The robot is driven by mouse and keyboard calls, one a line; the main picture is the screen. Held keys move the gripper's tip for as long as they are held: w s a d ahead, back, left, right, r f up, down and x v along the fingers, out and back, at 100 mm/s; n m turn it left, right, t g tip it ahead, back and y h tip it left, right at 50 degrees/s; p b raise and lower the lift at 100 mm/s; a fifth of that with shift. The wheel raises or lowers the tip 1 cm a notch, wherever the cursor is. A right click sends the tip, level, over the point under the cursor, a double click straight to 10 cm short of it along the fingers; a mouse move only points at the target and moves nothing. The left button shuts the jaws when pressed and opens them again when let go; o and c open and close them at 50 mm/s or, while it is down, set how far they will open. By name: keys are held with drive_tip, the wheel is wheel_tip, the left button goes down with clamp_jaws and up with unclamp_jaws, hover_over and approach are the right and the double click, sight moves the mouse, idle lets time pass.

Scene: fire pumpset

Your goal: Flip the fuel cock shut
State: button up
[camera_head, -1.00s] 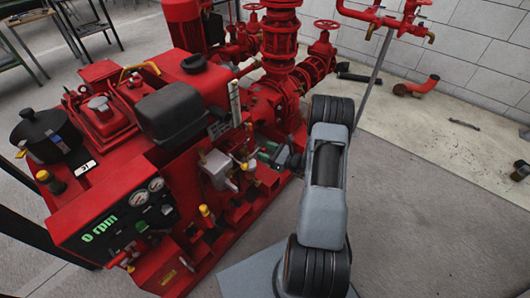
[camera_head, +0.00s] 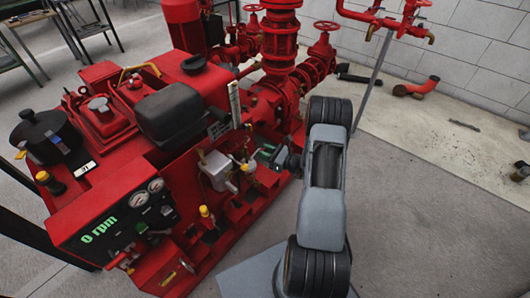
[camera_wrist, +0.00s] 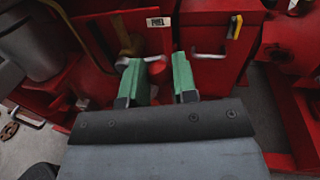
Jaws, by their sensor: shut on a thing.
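My gripper (camera_wrist: 159,62) has two green fingers, seen in the wrist view below a small label that reads FUEL (camera_wrist: 158,21). A red, rounded handle end, which looks like part of the fuel cock (camera_wrist: 157,69), is between the fingers, and the gripper is shut on it. A brass-coloured pipe (camera_wrist: 126,40) runs down just left of the fingers. In the head view my gripper (camera_head: 266,153) is small at the right side of the red pumpset, and the cock there is too small to make out surely.
The red engine (camera_head: 180,100) with its gauge panel (camera_head: 125,213) fills the left. Red pump pipes (camera_head: 282,40) stand behind. In the wrist view, a metal handle (camera_wrist: 209,56) on a red panel lies right of the fingers. Grey floor (camera_head: 430,230) is free at the right.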

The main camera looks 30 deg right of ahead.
drive_tip(key=shift+f+m+t, duration=0.15)
drive_tip(key=shift+f+m, duration=0.2)
drive_tip(key=shift+m, duration=0.35)
drive_tip(key=shift+f+m+t, duration=0.15)
drive_tip(key=shift+f+m, duration=0.15)
drive_tip(key=shift+m, duration=0.4)
drive_tip(key=o, duration=0.9)
drive_tip(key=shift+d, duration=0.1)
drive_tip(key=p+v, duration=0.2)
drive_tip(key=v, duration=1.1)
drive_tip(key=shift+s+d, duration=0.25)
drive_tip(key=shift+s, duration=0.05)
